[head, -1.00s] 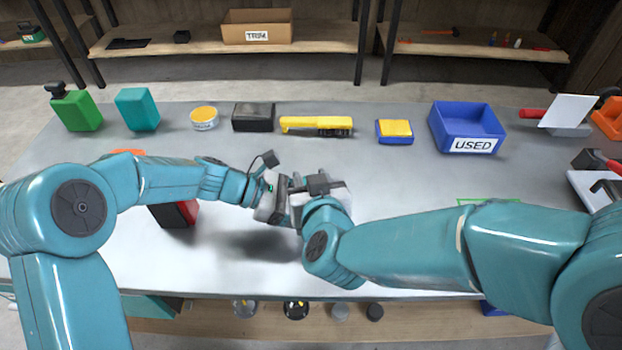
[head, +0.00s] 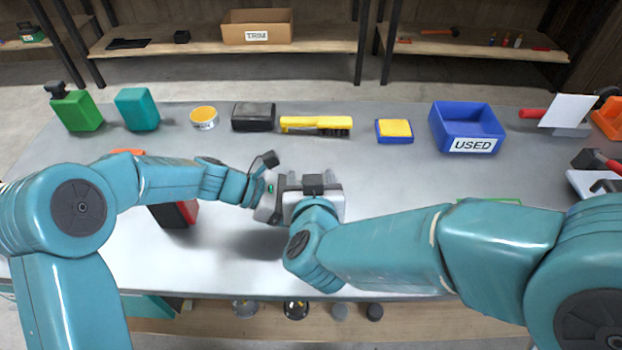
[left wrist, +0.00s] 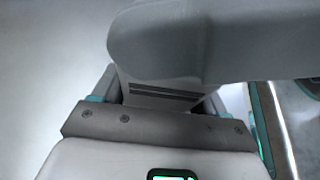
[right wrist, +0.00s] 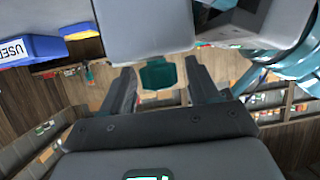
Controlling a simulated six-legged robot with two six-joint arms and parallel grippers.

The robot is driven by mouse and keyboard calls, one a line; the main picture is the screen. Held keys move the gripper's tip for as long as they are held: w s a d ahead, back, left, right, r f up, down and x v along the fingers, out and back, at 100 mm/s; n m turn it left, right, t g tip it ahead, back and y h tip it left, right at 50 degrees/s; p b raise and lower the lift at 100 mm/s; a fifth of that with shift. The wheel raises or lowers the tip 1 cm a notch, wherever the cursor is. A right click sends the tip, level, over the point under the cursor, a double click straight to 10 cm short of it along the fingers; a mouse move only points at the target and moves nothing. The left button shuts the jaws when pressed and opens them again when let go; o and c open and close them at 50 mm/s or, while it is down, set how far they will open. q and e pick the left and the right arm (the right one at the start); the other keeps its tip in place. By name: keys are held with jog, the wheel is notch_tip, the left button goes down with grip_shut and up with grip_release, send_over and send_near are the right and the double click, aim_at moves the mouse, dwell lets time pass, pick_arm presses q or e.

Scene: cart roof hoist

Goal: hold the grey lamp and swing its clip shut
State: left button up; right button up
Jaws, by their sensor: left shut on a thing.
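The grey lamp (left wrist: 160,85) shows in the left wrist view as a smooth grey body with dark slots, between the fingers of my left gripper (left wrist: 160,100). In the head view my left gripper (head: 270,203) is shut on it above the bench, and the grippers hide most of the lamp. My right gripper (head: 312,192) is close beside it on the right. In the right wrist view my right gripper (right wrist: 162,85) has its fingers apart, with a teal piece showing between them and a grey body just beyond. I cannot make out the clip or whether anything touches it.
A blue bin marked USED (head: 468,130), a yellow-and-blue sponge (head: 394,131), a yellow brush (head: 316,125), a black box (head: 254,117) and a tin (head: 204,118) line the bench's back. A red and black thing (head: 176,214) stands near my left forearm. The bench front is clear.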

jog(key=v, duration=0.7)
jog(key=shift+s, duration=0.25)
jog(key=shift+r, duration=0.15)
pick_arm(q)
jog(key=o, duration=1.1)
jog(key=shift+r, duration=0.1)
pick_arm(e)
jog(key=shift+r, duration=0.1)
pick_arm(q)
jog(key=p+v, duration=0.2)
jog(key=v, duration=0.2)
jog(key=p+v, duration=0.3)
jog(key=v, duration=0.1)
jog(key=shift+r+p, duration=0.3)
jog(key=shift+r, duration=0.2)
pick_arm(e)
notch_tip(320, 180, up, 5)
jog(key=shift+r, duration=0.15)
